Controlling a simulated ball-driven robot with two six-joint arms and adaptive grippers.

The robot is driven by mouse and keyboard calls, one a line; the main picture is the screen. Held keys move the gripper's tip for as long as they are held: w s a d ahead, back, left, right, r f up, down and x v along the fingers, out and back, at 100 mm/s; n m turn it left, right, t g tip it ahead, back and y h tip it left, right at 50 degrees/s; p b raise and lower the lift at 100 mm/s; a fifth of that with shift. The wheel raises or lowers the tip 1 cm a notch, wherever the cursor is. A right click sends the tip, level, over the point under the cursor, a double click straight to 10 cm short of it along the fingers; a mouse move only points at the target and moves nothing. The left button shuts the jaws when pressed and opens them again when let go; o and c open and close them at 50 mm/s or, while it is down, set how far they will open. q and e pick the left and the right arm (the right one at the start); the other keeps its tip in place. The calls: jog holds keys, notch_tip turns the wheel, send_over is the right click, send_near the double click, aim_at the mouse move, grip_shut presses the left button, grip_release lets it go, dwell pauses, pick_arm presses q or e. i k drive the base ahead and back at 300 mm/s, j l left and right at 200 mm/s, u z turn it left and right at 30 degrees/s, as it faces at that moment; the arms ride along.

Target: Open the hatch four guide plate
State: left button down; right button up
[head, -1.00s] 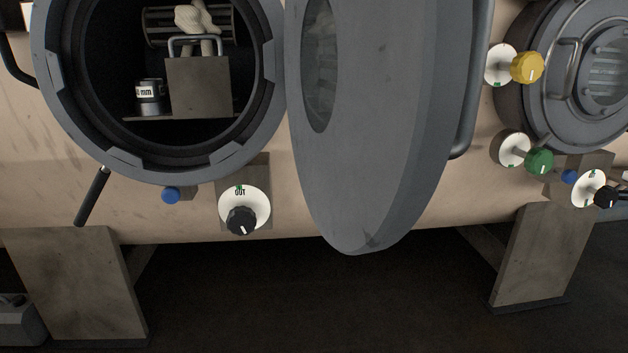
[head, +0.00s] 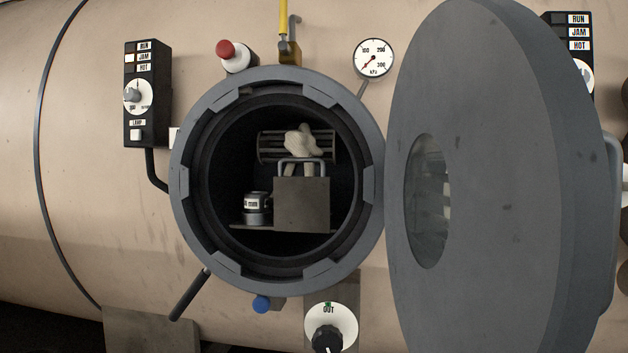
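An open round hatch (head: 178,205) shows in the head view, its thick grey door (head: 500,170) swung out to the right. Inside the dark opening a flat grey-brown plate (head: 302,204) with a bent handle (head: 302,161) on top stands upright on a shelf. Behind it are a slatted roller (head: 268,147) and a bunched pale cloth (head: 301,141). A small metal cylinder (head: 257,208) with a label ending in "mm" stands left of the plate. I cannot read a hatch number. Neither of my grippers is in view.
Around the hatch are a control box (head: 146,95), a red knob (head: 228,50), a yellow lever (head: 284,18), a pressure gauge (head: 373,58), a black bar (head: 190,294), a blue button (head: 262,304) and an "OUT" dial (head: 331,322). The open door blocks the right side.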

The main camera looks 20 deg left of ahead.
aim_at(301, 204)
jog(key=i+j+u, duration=0.2)
jog(key=j+u, duration=0.3)
jog(key=i+j+u, duration=0.25)
jog(key=u, duration=0.2)
